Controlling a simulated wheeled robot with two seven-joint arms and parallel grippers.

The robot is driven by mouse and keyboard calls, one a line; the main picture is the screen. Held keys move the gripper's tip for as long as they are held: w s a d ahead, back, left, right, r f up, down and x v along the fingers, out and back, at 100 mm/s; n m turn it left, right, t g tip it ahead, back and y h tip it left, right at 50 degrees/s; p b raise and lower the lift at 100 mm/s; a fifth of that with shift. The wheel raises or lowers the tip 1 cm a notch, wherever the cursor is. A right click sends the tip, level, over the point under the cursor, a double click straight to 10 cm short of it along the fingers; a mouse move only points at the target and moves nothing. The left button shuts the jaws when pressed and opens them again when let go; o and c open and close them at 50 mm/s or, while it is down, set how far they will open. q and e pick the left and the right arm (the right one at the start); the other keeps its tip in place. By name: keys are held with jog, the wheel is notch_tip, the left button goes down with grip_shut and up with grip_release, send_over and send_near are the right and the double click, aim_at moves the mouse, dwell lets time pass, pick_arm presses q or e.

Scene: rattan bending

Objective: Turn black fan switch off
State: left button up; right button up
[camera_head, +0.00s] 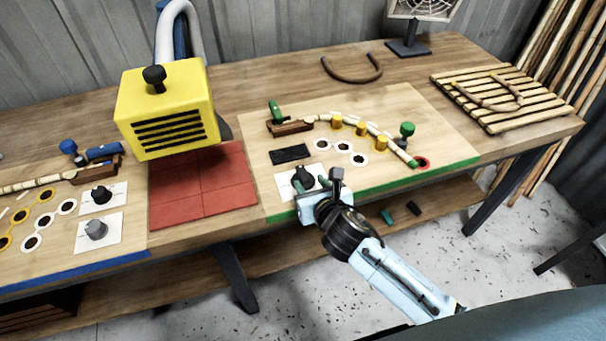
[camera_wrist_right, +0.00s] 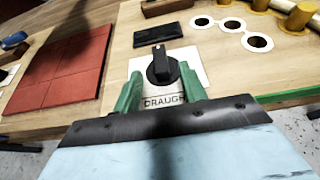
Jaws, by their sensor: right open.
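The black switch (camera_head: 303,175) is a round knob with a raised grip on a white plate near the front edge of the right-hand board. It also shows in the right wrist view (camera_wrist_right: 161,68), above lettering that reads "DRAUGH", with the rest covered. My right gripper (camera_head: 312,185) is open at the knob. In the right wrist view its green fingers (camera_wrist_right: 161,80) stand on the left and right of the knob, with no clear contact visible. A fan (camera_head: 422,10) on a dark stand is at the back right, cut off by the picture's top. My left gripper is out of view.
A yellow heater-like box (camera_head: 168,112) stands above red tiles (camera_head: 205,188), left of my right gripper. Another black knob (camera_head: 100,194) and a grey knob (camera_head: 96,230) are on the left board. A curved rattan piece (camera_head: 378,136) lies among yellow pegs behind the switch.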

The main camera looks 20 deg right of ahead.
aim_at(304, 175)
jog(key=b+x, duration=0.1)
jog(key=x, duration=0.5)
jog(key=shift+w+f, duration=0.2)
jog(key=shift+w, duration=0.15)
